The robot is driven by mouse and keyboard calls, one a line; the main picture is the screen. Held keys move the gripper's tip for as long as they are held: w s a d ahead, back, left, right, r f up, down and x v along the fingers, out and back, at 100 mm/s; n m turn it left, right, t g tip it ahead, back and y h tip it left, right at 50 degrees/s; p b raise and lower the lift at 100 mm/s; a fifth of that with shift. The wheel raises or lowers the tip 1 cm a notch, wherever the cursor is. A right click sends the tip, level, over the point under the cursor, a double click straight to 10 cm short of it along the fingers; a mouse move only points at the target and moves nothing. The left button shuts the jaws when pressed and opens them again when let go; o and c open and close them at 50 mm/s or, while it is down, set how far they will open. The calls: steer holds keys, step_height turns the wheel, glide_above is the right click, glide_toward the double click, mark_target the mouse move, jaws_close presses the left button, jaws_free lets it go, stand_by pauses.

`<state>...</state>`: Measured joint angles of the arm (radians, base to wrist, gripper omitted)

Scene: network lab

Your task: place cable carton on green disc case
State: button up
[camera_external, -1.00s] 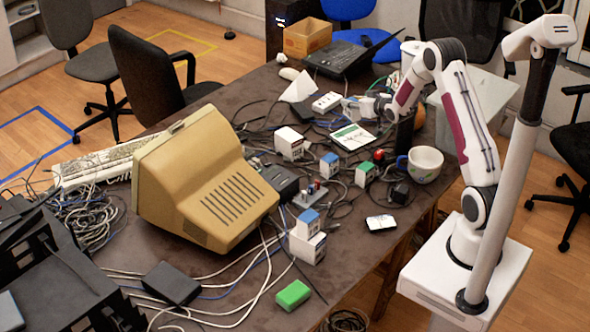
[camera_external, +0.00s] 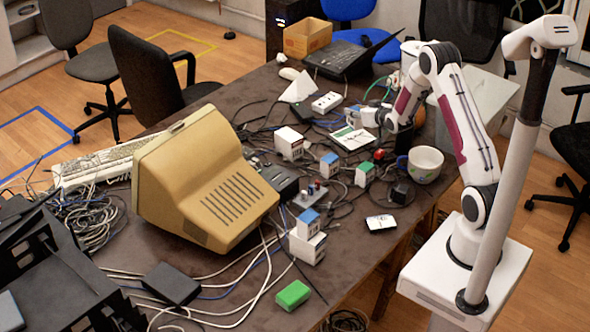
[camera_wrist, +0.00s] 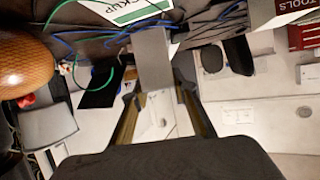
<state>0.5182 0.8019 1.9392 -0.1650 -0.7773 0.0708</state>
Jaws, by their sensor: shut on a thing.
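My gripper (camera_wrist: 160,92) is shut on the cable carton (camera_wrist: 154,60), a small pale box between its two fingers in the wrist view. In the external view the pale carton (camera_external: 369,117) shows small at the end of my arm, beside the dark wrist; its exact outline there is hard to tell. The green disc case (camera_external: 352,138) is a flat white case with green edging, lying on the table just below and left of the carton. Part of it, with printed lettering, also shows at the top of the wrist view (camera_wrist: 135,10).
Loose cables lie around the case. Small boxes with blue (camera_external: 330,164) and green (camera_external: 364,174) tops stand in front of it. A beige monitor (camera_external: 205,185) fills the left.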

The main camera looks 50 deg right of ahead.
mark_target(359, 129)
steer(key=shift+f, duration=1.75)
steer(key=shift+f, duration=1.85)
steer(key=shift+f, duration=0.15)
steer(key=o, duration=1.2)
steer(key=shift+s, duration=0.1)
steer(key=shift+s+a+r, duration=0.15)
steer(key=shift+s+r, duration=0.05)
steer(key=shift+r, duration=0.1)
steer(key=shift+v, duration=5.65)
